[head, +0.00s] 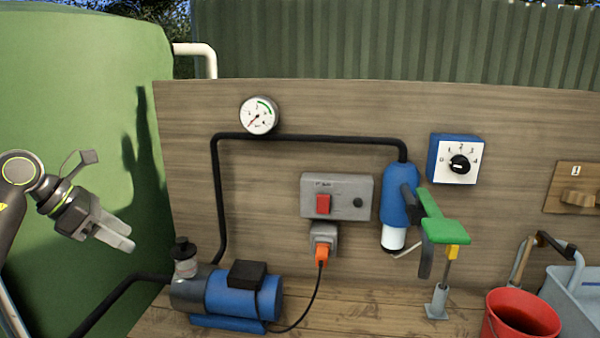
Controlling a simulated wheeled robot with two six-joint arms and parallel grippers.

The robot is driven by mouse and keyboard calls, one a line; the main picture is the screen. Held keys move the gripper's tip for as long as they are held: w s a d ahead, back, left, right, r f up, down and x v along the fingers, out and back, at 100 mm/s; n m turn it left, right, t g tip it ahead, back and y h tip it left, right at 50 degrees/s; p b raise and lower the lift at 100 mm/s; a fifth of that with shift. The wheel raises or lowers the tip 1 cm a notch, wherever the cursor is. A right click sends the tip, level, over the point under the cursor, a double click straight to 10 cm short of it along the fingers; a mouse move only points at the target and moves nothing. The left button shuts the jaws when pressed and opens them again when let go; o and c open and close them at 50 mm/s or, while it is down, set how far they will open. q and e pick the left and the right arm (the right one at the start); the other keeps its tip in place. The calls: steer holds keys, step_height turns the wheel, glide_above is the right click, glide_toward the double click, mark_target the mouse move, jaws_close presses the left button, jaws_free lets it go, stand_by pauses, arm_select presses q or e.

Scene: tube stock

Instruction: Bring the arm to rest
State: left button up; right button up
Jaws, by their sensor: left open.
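My left gripper (120,238) is at the left of the head view, in front of the green tank (75,100). Its jaws are open and empty, and they point down and to the right. It is apart from the blue pump (240,294), which lies to its lower right on the wooden bench. My left arm comes in from the left edge. My right gripper does not show.
A wooden panel (300,105) carries a gauge (259,115), a grey switch box (345,190), a blue filter (397,199) and a blue dial box (454,160). A green-handled tool (442,228) stands before it. A red bucket (497,325) and grey crate (571,306) are at the right.

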arm_select(q)
steer(key=s+d+f+n+t+h, duration=0.15)
steer(key=d+n+t+h, duration=0.3)
steer(key=d+h, duration=0.65)
steer(key=s+a+f+m+t+y, duration=0.45)
steer(key=a+f+m+y, duration=0.4)
steer(key=m, duration=0.95)
steer(key=s+a+f+m+t+y, duration=0.3)
steer(key=s+a+f+m+y, duration=0.45)
steer(key=m+y, duration=0.85)
steer(key=s+d+f+n+g+h, duration=0.2)
steer(key=s+d+f+g, duration=0.15)
steer(key=s+f, duration=0.35)
steer(key=s+d+f+n+g+h, duration=0.1)
steer(key=s+d+f+g, duration=0.1)
steer(key=s+f+g, duration=0.45)
steer(key=s+d+f+n+g+h, duration=0.25)
steer(key=s+f, duration=0.25)
steer(key=s, duration=0.5)
step_height(320, 180, down, 24)
steer(key=r+g, duration=0.1)
steer(key=s+f+g, duration=0.1)
steer(key=s+f, duration=1.3)
steer(key=f, duration=0.3)
steer(key=shift+s+d+f, duration=0.2)
steer(key=shift+s+d, duration=0.05)
